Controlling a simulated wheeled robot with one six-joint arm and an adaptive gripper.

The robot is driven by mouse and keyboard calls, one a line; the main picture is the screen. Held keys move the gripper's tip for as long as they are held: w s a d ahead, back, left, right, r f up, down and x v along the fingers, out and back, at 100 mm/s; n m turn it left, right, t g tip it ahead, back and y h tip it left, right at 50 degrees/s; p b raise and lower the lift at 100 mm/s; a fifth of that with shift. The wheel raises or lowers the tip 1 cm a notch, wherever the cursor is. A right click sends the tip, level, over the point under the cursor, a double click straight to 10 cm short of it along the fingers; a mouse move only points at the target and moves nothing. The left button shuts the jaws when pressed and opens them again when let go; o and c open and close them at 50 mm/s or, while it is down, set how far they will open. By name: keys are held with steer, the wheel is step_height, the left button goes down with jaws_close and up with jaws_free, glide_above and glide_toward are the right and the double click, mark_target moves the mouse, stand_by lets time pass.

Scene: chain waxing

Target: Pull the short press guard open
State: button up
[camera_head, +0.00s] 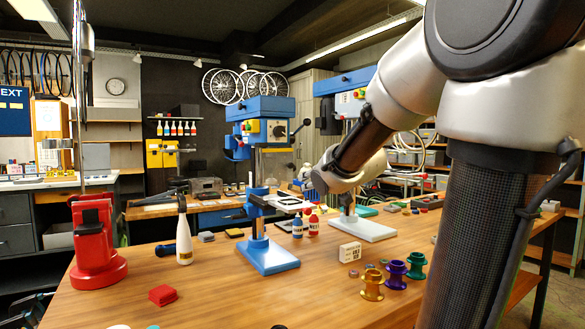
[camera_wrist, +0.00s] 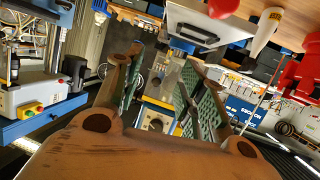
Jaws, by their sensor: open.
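A small blue press-like stand (camera_head: 268,256) is on the workbench in the head view, with a post and a dark arm. A pale flat panel (camera_head: 290,203) sits at its upper right and may be the guard. In the wrist view a pale panel with a dark handle (camera_wrist: 200,28) shows beyond the fingers at the top; it is probably the same one. My gripper (camera_wrist: 157,90) is open and empty, its green-padded fingers apart. In the head view my gripper (camera_head: 304,178) is small, above and behind the panel. Whether it touches anything is unclear.
A red press (camera_head: 95,245), a white bottle (camera_head: 184,240) and a red block (camera_head: 162,295) stand left on the workbench. Small bottles (camera_head: 313,225), a white box (camera_head: 349,252) and coloured spools (camera_head: 397,272) are to the right. Blue drill presses (camera_head: 262,108) stand behind.

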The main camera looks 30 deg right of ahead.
mark_target(291, 166)
steer(key=w+r+t+y, duration=0.1)
steer(key=w, duration=0.3)
steer(key=w+r+n+t+y, duration=0.1)
steer(key=w, duration=0.4)
steer(key=w+t, duration=0.1)
steer(key=w, duration=0.4)
steer(key=shift+w+d+r+t+y, duration=0.1)
steer(key=shift+d+r+t+y, duration=0.15)
steer(key=shift+r+t+y, duration=0.15)
jaws_close()
